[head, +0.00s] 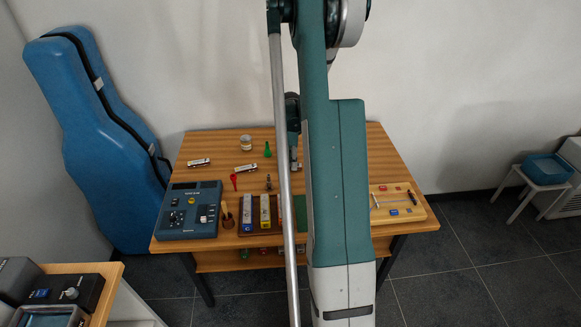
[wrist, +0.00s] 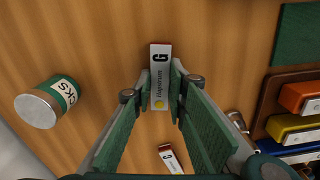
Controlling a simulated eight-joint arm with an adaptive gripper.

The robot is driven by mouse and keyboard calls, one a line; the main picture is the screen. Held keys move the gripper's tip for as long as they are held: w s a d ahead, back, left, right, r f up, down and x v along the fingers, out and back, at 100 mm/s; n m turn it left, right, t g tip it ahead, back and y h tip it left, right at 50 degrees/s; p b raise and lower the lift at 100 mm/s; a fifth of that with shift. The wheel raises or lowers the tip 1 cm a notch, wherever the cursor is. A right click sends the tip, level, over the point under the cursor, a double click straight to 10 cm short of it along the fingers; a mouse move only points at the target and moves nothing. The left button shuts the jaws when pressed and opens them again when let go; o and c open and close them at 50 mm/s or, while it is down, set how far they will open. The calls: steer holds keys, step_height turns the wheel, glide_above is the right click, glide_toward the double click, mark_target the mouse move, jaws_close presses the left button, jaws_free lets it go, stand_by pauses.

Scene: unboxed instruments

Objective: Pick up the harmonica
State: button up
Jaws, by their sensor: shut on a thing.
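In the wrist view, a white-and-dark harmonica (wrist: 160,75) with a black "G" on its end lies lengthwise between my fingertips. My gripper (wrist: 160,88) is shut on it, with one green finger pad against each side. I cannot tell whether it touches the wooden table or is just above it. In the head view, my gripper (head: 295,158) is over the table and mostly hidden behind my arm. A second harmonica (wrist: 170,158) lies below the gripper in the wrist view; it also shows in the head view (head: 246,168).
Another harmonica (head: 199,162) lies at the table's left. A picks jar (wrist: 45,102) stands nearby. A dark tray (wrist: 267,100) holds coloured boxes. A blue-grey device (head: 188,211) fills the front left, and a wooden board (head: 420,212) the front right.

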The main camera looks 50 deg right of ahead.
step_height(320, 180, up, 10)
steer(key=p, duration=0.1)
stand_by(0.7)
steer(key=shift+r, duration=0.2)
stand_by(0.9)
